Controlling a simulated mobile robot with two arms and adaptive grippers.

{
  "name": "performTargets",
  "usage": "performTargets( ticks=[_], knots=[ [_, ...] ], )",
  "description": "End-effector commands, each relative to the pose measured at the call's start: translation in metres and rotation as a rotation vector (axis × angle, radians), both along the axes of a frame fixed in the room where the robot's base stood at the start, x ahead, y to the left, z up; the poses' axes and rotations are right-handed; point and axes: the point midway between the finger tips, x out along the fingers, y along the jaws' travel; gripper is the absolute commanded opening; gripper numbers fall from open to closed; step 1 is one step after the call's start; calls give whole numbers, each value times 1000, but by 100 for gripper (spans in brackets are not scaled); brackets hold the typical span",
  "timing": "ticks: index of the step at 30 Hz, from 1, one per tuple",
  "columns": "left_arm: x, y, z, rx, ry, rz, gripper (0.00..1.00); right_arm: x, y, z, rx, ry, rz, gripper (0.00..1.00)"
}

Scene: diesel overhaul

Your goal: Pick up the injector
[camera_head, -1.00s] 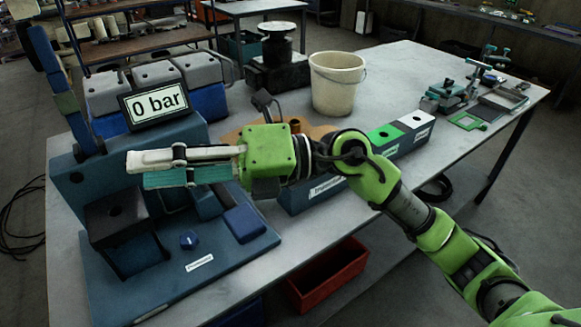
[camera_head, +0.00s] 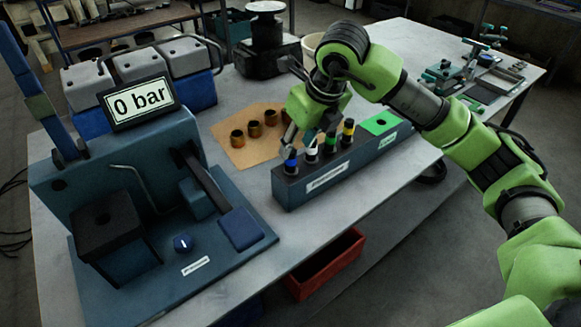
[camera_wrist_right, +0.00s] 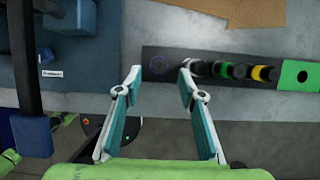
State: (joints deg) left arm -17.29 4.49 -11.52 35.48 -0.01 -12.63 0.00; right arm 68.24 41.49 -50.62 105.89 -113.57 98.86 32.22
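A dark blue-grey rack (camera_head: 325,181) stands on the table with several upright injectors, banded blue, white, green and yellow. The blue-banded injector (camera_head: 290,161) is at its left end, beside the white-banded one (camera_head: 311,152). My right gripper (camera_head: 298,140) points down over the rack's left end. In the right wrist view, my right gripper (camera_wrist_right: 160,72) is open, and a dark blue ring (camera_wrist_right: 157,64) at the rack's left end shows between its fingertips. Nothing is visibly held. Contact with the injector cannot be told. My left gripper is not in view.
A blue test stand with a "0 bar" display (camera_head: 140,103) stands left of the rack. A brown sheet (camera_head: 235,151) with several copper-coloured sleeves lies behind it. A green square plate (camera_head: 380,123) is at the rack's right end. A red bin (camera_head: 327,265) is below the table.

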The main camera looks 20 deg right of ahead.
Motion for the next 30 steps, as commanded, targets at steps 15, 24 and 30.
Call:
performTargets(
  ticks=[15,24,30],
  knots=[
    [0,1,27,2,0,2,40,16,8,-54,2,3,2,36],
    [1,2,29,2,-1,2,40,22,9,-69,2,-2,3,36],
    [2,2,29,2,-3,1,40,22,9,-68,3,-1,3,5]
  ],
)
